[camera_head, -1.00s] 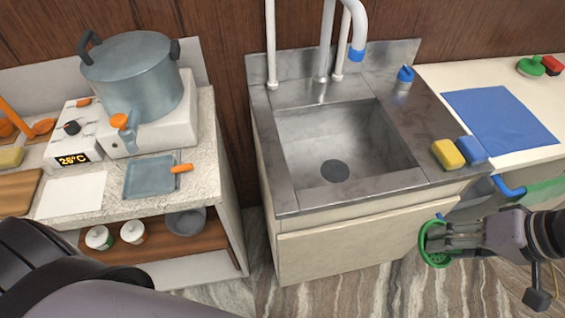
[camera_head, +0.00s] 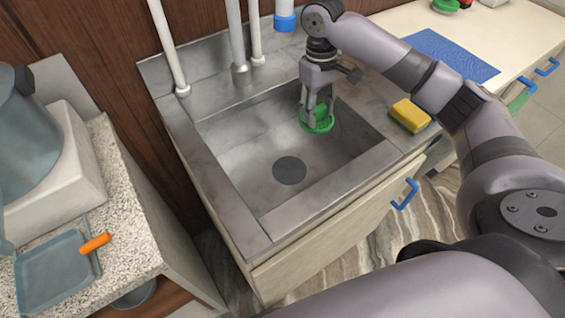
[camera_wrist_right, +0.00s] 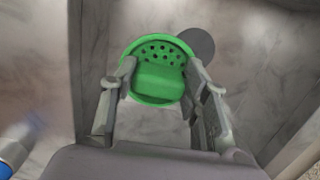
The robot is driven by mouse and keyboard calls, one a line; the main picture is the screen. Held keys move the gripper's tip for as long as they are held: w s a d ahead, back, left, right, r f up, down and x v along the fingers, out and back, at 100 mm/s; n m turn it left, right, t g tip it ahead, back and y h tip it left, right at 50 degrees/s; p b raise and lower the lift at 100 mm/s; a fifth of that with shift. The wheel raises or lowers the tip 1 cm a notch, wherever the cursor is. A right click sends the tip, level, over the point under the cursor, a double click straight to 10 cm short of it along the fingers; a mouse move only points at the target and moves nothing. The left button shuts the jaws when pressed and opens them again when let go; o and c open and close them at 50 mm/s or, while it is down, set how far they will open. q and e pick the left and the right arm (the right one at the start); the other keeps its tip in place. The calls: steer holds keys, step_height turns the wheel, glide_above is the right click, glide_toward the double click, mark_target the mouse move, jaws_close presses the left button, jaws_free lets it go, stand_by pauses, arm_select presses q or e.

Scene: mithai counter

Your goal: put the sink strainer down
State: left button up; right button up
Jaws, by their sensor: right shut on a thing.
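The green sink strainer (camera_head: 317,121) is in my right gripper (camera_head: 318,112), inside the steel sink basin (camera_head: 240,140) near its back right. My right gripper points down and is shut on the strainer. In the right wrist view the strainer (camera_wrist_right: 158,68) sits between the two fingers (camera_wrist_right: 160,90), its holed face visible. The dark round drain (camera_head: 289,170) lies in the basin floor, in front and left of the strainer; it shows partly behind the strainer in the right wrist view (camera_wrist_right: 197,43). I cannot tell whether the strainer touches the basin floor. My left gripper is not visible.
White faucet pipes (camera_head: 238,45) rise behind the basin. A yellow sponge (camera_head: 409,116) lies on the right rim of the sink. A blue mat (camera_head: 450,55) covers the counter at right. A pot (camera_head: 30,140) stands on the counter at left. The front basin floor is clear.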

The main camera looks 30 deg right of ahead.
mark_target(318, 119)
steer(key=f, duration=0.5)
steer(key=shift+s+f, duration=0.25)
steer(key=shift+f, duration=0.1)
step_height(318, 119, down, 4)
steer(key=shift+r, duration=0.1)
step_height(318, 119, down, 4)
steer(key=shift+w+r, duration=0.1)
steer(key=a, duration=0.3)
steer(key=shift+s+a, duration=0.2)
steer(key=shift+a, duration=0.05)
steer(key=shift+s+a, duration=0.1)
steer(key=shift+a, duration=0.45)
steer(key=a, duration=0.2)
steer(key=a+p, duration=0.1)
steer(key=shift+s+a, duration=0.25)
steer(key=shift+f, duration=0.6)
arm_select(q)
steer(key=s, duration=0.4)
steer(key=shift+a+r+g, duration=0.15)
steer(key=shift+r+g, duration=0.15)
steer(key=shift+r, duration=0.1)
arm_select(e)
steer(key=shift+d, duration=0.1)
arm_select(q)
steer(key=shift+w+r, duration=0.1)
arm_select(e)
steer(key=shift+f, duration=0.15)
